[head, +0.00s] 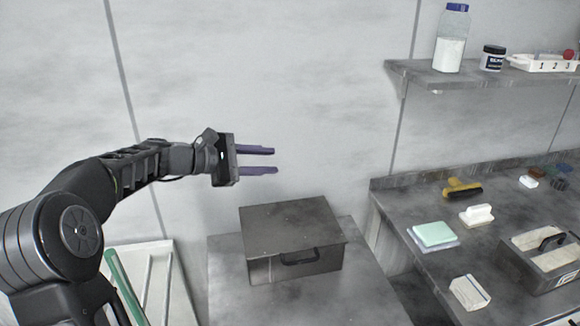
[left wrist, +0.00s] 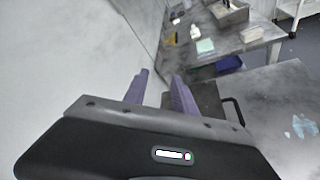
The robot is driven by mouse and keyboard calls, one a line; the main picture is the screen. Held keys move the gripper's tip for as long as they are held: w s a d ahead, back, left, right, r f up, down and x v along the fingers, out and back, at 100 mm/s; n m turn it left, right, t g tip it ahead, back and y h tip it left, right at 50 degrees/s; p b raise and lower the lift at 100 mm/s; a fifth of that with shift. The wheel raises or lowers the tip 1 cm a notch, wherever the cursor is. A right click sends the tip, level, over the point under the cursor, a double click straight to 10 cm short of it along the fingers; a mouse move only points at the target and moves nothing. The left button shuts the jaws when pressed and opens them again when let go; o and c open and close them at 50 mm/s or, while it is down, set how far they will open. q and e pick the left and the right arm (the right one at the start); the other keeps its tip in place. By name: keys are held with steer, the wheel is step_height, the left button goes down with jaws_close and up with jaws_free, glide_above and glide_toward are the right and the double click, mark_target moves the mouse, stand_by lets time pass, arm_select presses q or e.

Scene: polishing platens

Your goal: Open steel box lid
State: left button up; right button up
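The steel box (head: 263,268) stands on a small grey table, with its flat lid (head: 291,223) shut. A dark handle (head: 300,257) is on its front face. My left gripper (head: 275,161) is above and behind the box's left part, apart from it, with two purple fingers spread and nothing between them. In the left wrist view the fingers (left wrist: 158,88) show with a gap, and part of the box (left wrist: 207,97) shows just beyond the right finger. My right gripper is in neither view.
The small table (head: 222,262) has bare room around the box. A bench (head: 400,197) at right holds a green pad (head: 434,234), brushes and a grey caddy (head: 550,275). A shelf (head: 425,75) above holds a jar (head: 451,40). A wall stands close behind my left gripper.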

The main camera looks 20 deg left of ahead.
arm_select(q)
steer(key=shift+d, duration=0.1)
steer(key=p+x, duration=0.1)
steer(key=x, duration=0.6)
steer(key=shift+w+d+f, duration=0.15)
steer(key=shift+w+d, duration=0.05)
steer(key=shift+w, duration=0.1)
steer(key=shift+c, duration=0.5)
jaws_close()
stand_by(0.8)
